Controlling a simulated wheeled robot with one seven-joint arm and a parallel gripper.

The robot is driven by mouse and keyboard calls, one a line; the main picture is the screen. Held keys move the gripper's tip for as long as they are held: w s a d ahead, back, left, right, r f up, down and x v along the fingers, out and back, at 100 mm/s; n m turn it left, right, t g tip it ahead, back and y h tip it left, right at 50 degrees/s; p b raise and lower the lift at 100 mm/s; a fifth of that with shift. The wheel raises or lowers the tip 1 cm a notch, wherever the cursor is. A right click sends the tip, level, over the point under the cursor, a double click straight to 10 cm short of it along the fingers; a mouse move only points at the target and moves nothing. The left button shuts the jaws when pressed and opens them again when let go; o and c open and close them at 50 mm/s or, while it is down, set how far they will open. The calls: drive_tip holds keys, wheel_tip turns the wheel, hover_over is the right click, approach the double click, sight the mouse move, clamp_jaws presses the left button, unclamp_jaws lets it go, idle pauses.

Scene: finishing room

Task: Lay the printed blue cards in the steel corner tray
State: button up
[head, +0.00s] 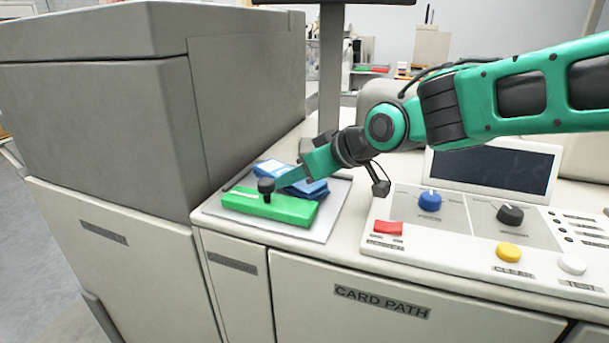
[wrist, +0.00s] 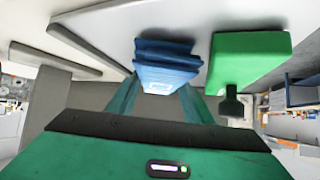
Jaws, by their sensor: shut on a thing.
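The blue cards (head: 309,189) are a small, uneven stack with pale print, over the steel tray at the machine's corner. They also show in the wrist view (wrist: 164,55), between the two finger ends. My gripper (head: 287,181) is shut on them, and one finger crosses in front of the stack. The steel tray (head: 331,211) is a flat grey plate with a low edge at the back. I cannot tell whether the cards touch the tray.
A green block (head: 285,209) with a black knob (head: 266,187) lies on the tray, close in front of the cards. A tall grey housing (head: 245,85) rises at the left. A control panel (head: 470,222) with knobs, buttons and a screen stands at the right.

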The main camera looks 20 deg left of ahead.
drive_tip(key=shift+f, duration=0.25)
drive_tip(key=o, duration=1.4)
